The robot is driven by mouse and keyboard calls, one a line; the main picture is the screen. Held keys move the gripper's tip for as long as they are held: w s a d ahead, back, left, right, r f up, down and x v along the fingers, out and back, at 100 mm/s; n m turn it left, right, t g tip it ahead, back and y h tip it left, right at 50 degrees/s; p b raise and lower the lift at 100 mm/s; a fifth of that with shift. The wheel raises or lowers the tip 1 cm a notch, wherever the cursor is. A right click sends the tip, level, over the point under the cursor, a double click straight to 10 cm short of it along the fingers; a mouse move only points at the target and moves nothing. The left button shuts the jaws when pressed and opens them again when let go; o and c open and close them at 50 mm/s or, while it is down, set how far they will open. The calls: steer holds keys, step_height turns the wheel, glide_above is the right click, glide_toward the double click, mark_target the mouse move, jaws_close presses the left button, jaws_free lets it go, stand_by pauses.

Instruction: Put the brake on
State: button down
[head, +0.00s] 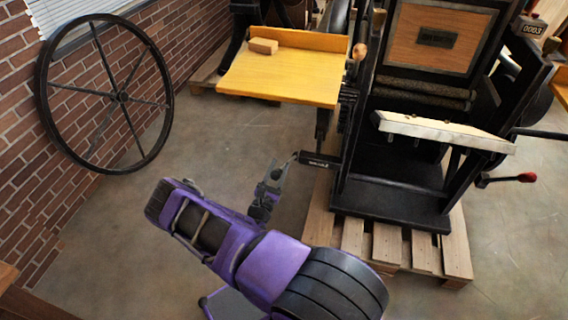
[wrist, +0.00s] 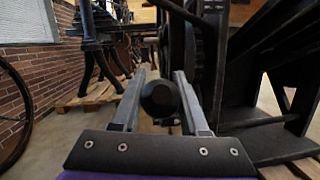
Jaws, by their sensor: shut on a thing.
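A black handle (head: 318,160) with small light lettering, too small to read, sticks out leftward from the lower left side of the black press (head: 392,170). My gripper (head: 281,172) is at its left end in the head view. In the wrist view the handle's round black end (wrist: 160,98) sits between the two grey fingers of my gripper (wrist: 160,76), which are shut on it. The bar behind the end is mostly hidden by it. I cannot tell from these views whether this handle is the brake.
The press stands on a wooden pallet (head: 352,236). A red-knobbed lever (head: 526,177) is at the right. A large spoked wheel (head: 122,96) leans by the brick wall. Floor at left is clear.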

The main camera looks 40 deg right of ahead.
mark_target(274, 177)
steer(key=s+a+f+t+h+b, duration=0.1)
steer(key=s+a+f+h, duration=0.1)
steer(key=f, duration=0.5)
steer(key=shift+v, duration=1.05)
steer(key=shift+w+a, duration=0.1)
steer(key=shift+c, duration=2.1)
jaws_free()
steer(key=shift+r, duration=0.1)
step_height(274, 177, up, 10)
steer(key=p, duration=0.3)
